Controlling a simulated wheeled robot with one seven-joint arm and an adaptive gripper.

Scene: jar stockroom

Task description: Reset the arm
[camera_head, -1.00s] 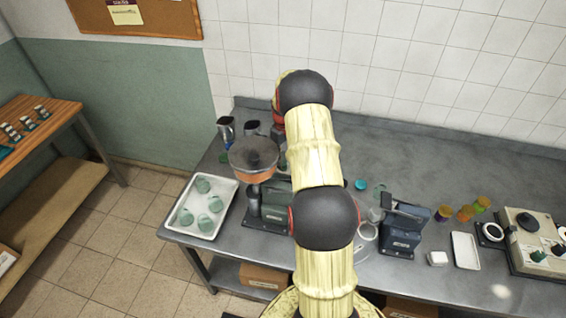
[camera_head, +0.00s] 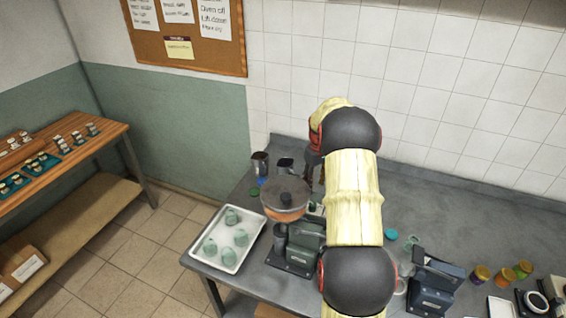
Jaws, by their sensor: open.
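My arm, cream with dark round joints, reaches up from the bottom of the view over the grey metal counter (camera_head: 440,215). Its far end bends down at the back of the counter, near the tiled wall. My gripper (camera_head: 318,180) is partly visible there, mostly hidden behind the arm's upper joint. Its fingers point down, and I see nothing held in it.
A grinder with a round hopper (camera_head: 286,197) stands left of my arm, beside a white tray (camera_head: 247,250) of green cups. Two metal pitchers (camera_head: 260,163) stand behind. A dark blue device (camera_head: 435,285) and several coloured jars (camera_head: 503,277) are at right. A wooden shelf (camera_head: 90,150) is at left.

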